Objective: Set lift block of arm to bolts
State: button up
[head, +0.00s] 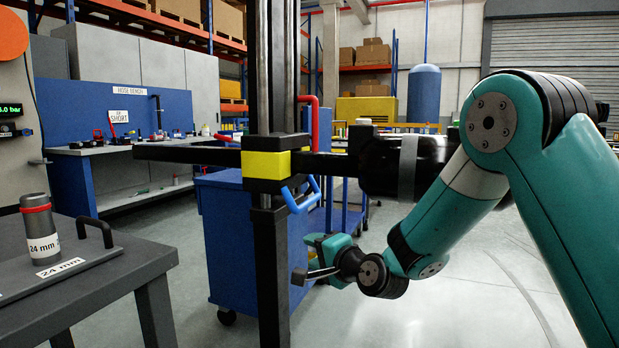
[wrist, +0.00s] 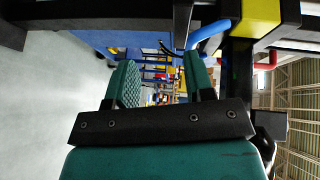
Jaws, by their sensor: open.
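The lift block (head: 268,164) is yellow and black and sits on a dark upright post (head: 273,270). It carries a horizontal black arm (head: 190,154), a blue handle (head: 303,196) below and a red handle (head: 314,125) above. In the wrist view the yellow block (wrist: 258,18) is at the upper right, with the blue handle (wrist: 208,36) left of it. My gripper (head: 325,246) is open, below and right of the blue handle, apart from it. In the wrist view the jaws (wrist: 161,80) are empty. I cannot make out the bolts.
A grey table (head: 95,280) with a 24 mm cylinder (head: 39,230) stands at the front left. A blue cart (head: 228,240) stands behind the post. A hose bench (head: 125,150) is at the back left. Floor is clear at the right front.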

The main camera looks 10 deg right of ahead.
jog(key=w+d+r+m+t+h+p, duration=0.2)
jog(key=w+d+m+t+h+p, duration=0.15)
jog(key=w+d+m, duration=0.2)
jog(key=p, duration=0.3)
send_near(310, 201)
jog(key=shift+m+t, duration=0.45)
jog(key=x, duration=0.3)
jog(key=f+x, duration=0.1)
jog(key=x, duration=0.5)
jog(key=shift+w+a+f, duration=0.1)
jog(key=shift+w+f, duration=0.15)
jog(key=shift+w, duration=0.25)
jog(key=shift+c, duration=0.4)
grip_shut()
